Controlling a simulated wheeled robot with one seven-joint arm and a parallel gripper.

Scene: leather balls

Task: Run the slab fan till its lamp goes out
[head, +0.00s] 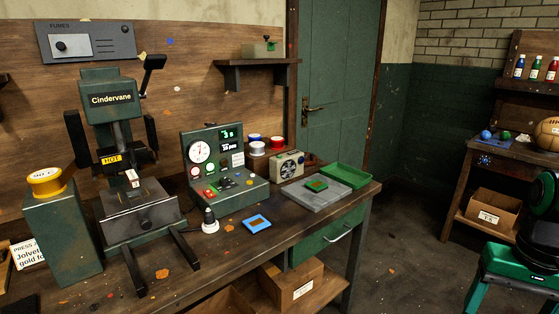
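A small cream-and-green box with a round dark front (287,165) stands at the back of the bench, behind the grey slab (316,194). It looks like the slab fan, but I cannot be sure; its lamp and any switch are too small to make out. A small green piece with an orange-brown face (317,184) lies on the slab.
The Cindervane press (112,100) with a HOT label stands at left. A dial console (222,165), blue pad (257,224) and green tray (345,176) share the bench (215,262). A FUMES panel (86,42) hangs above. Dark floor (405,250) lies clear at right.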

